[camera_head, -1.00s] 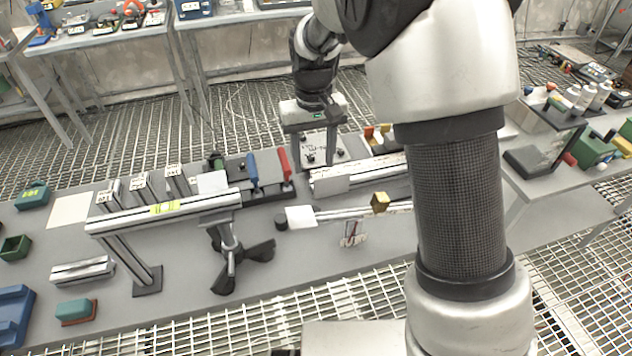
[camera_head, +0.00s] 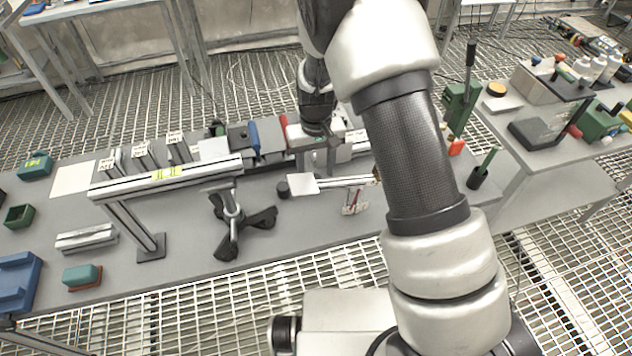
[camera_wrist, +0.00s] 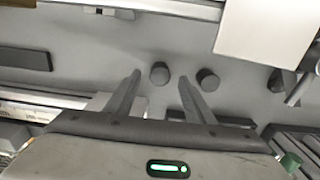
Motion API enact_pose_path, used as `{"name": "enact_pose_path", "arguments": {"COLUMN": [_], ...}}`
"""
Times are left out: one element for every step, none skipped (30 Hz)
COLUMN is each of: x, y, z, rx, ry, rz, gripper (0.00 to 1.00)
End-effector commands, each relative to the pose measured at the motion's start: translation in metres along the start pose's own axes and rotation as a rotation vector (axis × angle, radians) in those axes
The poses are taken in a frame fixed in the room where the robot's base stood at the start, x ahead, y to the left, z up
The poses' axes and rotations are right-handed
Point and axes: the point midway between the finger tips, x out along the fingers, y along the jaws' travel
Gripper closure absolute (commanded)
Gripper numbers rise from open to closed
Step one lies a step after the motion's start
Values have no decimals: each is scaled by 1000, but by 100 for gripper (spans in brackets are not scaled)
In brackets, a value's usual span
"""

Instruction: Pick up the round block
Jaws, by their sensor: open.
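A small dark round block (camera_head: 283,189) stands on the grey bench, between a black tripod foot and a raised white plate (camera_head: 301,184). The wrist view shows two dark round blocks: one (camera_wrist: 159,73) lies in line with the gap between my fingertips, the other (camera_wrist: 207,79) just right of the right finger. I cannot tell which of them is the one in the head view. My gripper (camera_wrist: 160,79) is open and empty, pointing down at the bench. In the head view my gripper (camera_head: 313,149) is behind the plate, its fingertips partly hidden.
The white plate (camera_wrist: 265,35) is close at the upper right of the wrist view. Red and blue handled tools stand behind. The front of the bench has free room.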

Motion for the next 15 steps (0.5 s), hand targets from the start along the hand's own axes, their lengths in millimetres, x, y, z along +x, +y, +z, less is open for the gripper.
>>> {"name": "enact_pose_path", "arguments": {"x": [8,12,16,19,20,22,22,23,23,23,23,22,22,22,22], "y": [0,0,0,0,0,0,0,0,0,0,0,0,0,0,0], "z": [0,0,0,0,0,-1,-1,-1,-1,-1,-1,-1,-1,-1,-1], "rx": [-1,-1,-1,-1,-1,0,0,0,0,0,-1,-1,-1,-1,-1], "ry": [-2,-1,-2,-1,0,2,2,2,2,2,2,2,2,2,2], "rz": [1,1,0,0,0,0,0,0,0,0,0,0,0,0,0], "gripper": [51,51,51,51,51,51,51,51,51,51,51,51,53,58,65]}}
